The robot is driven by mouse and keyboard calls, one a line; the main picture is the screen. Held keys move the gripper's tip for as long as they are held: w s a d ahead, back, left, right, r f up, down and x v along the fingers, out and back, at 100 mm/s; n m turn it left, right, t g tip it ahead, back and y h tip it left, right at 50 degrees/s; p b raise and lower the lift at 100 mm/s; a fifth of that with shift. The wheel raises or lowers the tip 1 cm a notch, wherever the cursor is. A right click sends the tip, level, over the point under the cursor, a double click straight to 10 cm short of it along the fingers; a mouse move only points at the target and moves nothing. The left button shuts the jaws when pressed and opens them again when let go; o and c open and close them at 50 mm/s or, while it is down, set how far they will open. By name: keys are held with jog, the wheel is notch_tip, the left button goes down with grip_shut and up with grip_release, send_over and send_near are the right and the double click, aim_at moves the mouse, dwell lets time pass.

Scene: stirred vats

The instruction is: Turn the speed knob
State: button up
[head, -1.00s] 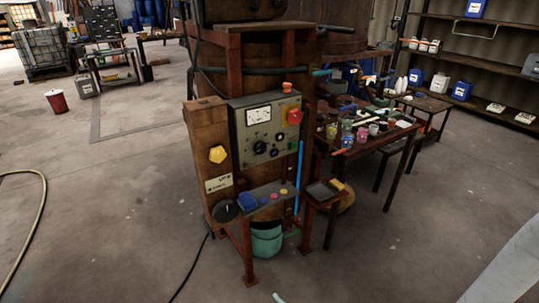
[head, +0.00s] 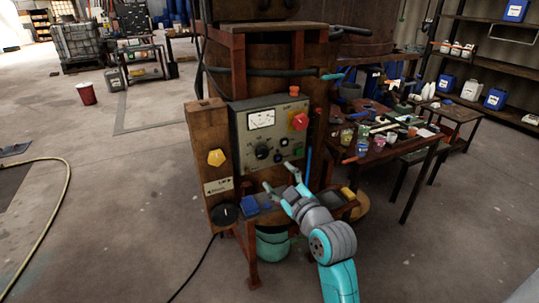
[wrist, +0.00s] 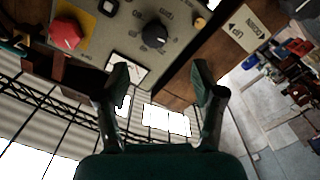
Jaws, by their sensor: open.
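A grey control panel (head: 241,165) is fixed to the front of the wooden vat housing. A round black knob (head: 262,152), likely the speed knob, sits below the white meter (head: 261,119); its lettering is too small to read. In the wrist view the panel is upside down, with the black knob (wrist: 155,35) above and beyond my fingertips. A red button (head: 299,121) on a yellow plate is at the panel's upper right. My gripper (head: 280,177) is open and empty, in front of and below the panel, apart from the knob. Its open fingers also show in the wrist view (wrist: 160,74).
A small shelf (head: 275,217) with a blue block and small items juts out under the panel. A yellow knob (head: 216,158) is on the wooden post at left. A cluttered table (head: 378,157) stands at right. Open floor (head: 130,220) lies at left.

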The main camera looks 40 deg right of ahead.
aim_at(263, 154)
jog(key=x, duration=1.1)
jog(key=shift+d+r, duration=0.25)
jog(key=shift+r, duration=0.05)
jog(key=c, duration=1.1)
